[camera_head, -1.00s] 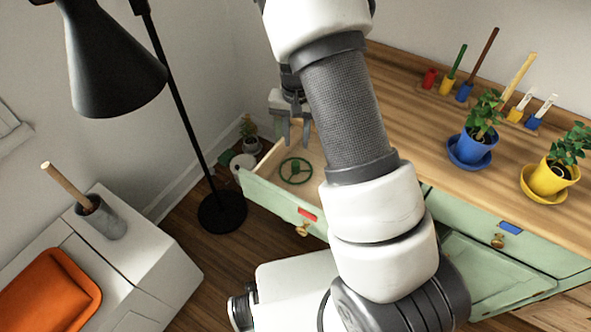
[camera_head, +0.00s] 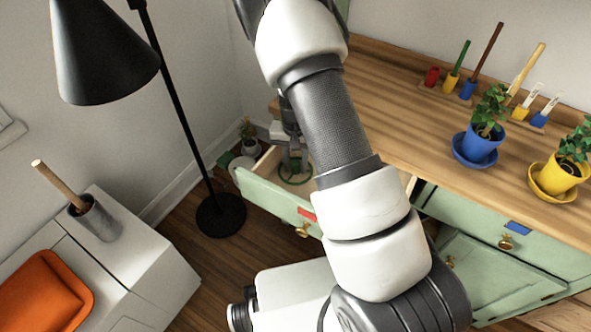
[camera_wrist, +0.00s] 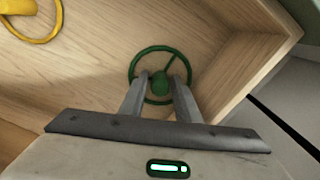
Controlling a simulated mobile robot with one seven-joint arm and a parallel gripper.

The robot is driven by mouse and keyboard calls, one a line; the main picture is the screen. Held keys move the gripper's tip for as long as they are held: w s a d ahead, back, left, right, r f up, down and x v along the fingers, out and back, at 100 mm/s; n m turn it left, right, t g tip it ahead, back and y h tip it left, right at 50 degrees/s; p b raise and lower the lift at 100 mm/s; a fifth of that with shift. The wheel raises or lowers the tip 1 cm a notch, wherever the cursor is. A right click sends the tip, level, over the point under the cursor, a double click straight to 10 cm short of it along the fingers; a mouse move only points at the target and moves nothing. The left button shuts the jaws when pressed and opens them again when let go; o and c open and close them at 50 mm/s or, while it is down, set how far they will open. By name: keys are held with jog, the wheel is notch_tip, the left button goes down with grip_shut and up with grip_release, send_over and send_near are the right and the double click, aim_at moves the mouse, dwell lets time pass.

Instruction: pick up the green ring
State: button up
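The green ring (camera_wrist: 160,84) has a hub and spokes like a small wheel. It lies on the wooden floor of an open drawer (camera_head: 272,193); it also shows in the head view (camera_head: 296,183). My gripper (camera_wrist: 161,76) is open, its two fingers apart on either side of the ring's hub in the wrist view. In the head view my gripper (camera_head: 295,163) is down in the drawer at the ring. I cannot tell whether the fingers touch it. Part of the ring is hidden behind the fingers.
A yellow ring (camera_wrist: 36,38) lies farther along in the same drawer. The drawer's wooden walls (camera_wrist: 262,85) stand close to the right of my gripper. A black floor lamp (camera_head: 190,115) stands left of the drawer. Potted plants (camera_head: 478,145) stand on the wooden top.

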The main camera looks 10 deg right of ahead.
grip_shut()
jog(key=shift+r, duration=0.15)
